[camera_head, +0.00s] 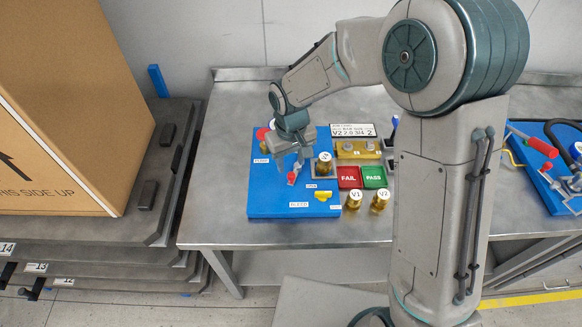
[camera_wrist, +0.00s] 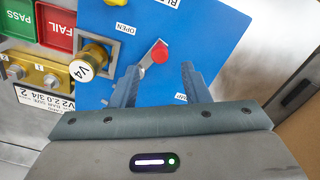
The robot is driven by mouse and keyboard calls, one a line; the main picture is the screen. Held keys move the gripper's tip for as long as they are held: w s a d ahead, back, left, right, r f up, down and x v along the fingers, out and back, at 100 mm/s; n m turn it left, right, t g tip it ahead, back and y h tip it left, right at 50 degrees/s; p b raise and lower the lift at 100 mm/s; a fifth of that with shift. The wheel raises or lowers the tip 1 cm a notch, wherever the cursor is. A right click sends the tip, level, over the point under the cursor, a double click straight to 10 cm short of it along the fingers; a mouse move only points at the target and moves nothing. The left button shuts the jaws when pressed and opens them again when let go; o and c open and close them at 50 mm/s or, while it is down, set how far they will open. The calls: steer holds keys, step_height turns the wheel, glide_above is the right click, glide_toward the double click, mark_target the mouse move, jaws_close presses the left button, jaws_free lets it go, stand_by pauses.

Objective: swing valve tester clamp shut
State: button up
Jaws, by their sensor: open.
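The valve tester is a blue panel (camera_head: 265,200) on the grey bench, also in the wrist view (camera_wrist: 215,30). Its clamp lever, with a red knob (camera_head: 292,178), shows in the wrist view as a short metal arm ending in the red knob (camera_wrist: 160,52). A brass valve marked V4 (camera_wrist: 88,62) sits in a grey mount beside the lever; it also shows in the head view (camera_head: 325,163). My gripper (camera_head: 290,167) is over the panel, open, pointing down. In the wrist view its fingertips (camera_wrist: 160,68) lie on either side of the knob; contact cannot be told.
Valves V1 (camera_head: 354,201) and V2 (camera_head: 380,201) stand in front of the red FAIL pad (camera_head: 349,178) and green PASS pad (camera_head: 374,177). A yellow handle (camera_head: 322,196) is on the panel. A brass block (camera_head: 356,149) is behind the pads. A large carton (camera_head: 70,110) stands left.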

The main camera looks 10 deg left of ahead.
mark_target(291, 174)
steer(key=shift+f, duration=2.25)
jaws_close()
